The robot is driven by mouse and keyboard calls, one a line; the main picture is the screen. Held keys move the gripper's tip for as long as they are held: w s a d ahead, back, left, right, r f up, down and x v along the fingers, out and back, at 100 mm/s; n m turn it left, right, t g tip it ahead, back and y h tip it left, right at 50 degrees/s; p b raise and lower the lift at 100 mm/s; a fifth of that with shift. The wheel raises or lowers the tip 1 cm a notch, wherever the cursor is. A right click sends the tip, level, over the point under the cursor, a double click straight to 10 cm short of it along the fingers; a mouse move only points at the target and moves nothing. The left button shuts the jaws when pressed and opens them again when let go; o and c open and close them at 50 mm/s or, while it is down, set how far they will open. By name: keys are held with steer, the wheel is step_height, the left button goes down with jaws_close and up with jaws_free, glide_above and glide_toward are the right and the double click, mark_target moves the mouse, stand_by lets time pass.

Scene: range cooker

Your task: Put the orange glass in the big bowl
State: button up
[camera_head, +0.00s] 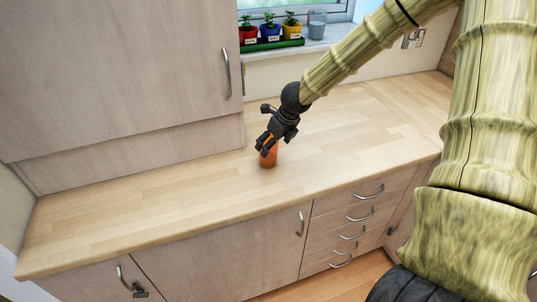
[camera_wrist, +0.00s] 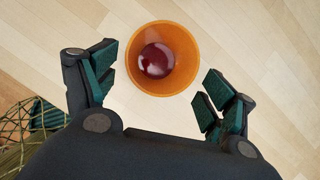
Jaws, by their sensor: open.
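The orange glass (camera_head: 268,159) stands on the wooden worktop, partly hidden by my gripper (camera_head: 267,146). In the wrist view I look down into the glass (camera_wrist: 188,72), which appears upright. A dark red round thing (camera_wrist: 156,60) shows inside it. My gripper (camera_wrist: 158,78) is open, with one finger on each side of the glass near its lower edge in that view. I see gaps between the fingers and the glass. I cannot make out a big bowl in either view.
The worktop (camera_head: 150,205) is clear around the glass. A wall cabinet (camera_head: 120,75) hangs at the left. Potted plants in a green tray (camera_head: 272,43) and a grey pot (camera_head: 317,25) stand on the windowsill. A wire-like thing (camera_wrist: 30,125) shows at the wrist view's lower left; I cannot identify it.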

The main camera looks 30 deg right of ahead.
steer(key=shift+x, duration=2.55)
steer(key=shift+w+a+r, duration=0.1)
steer(key=shift+a+r, duration=0.05)
steer(key=shift+c, duration=0.2)
steer(key=c, duration=1.3)
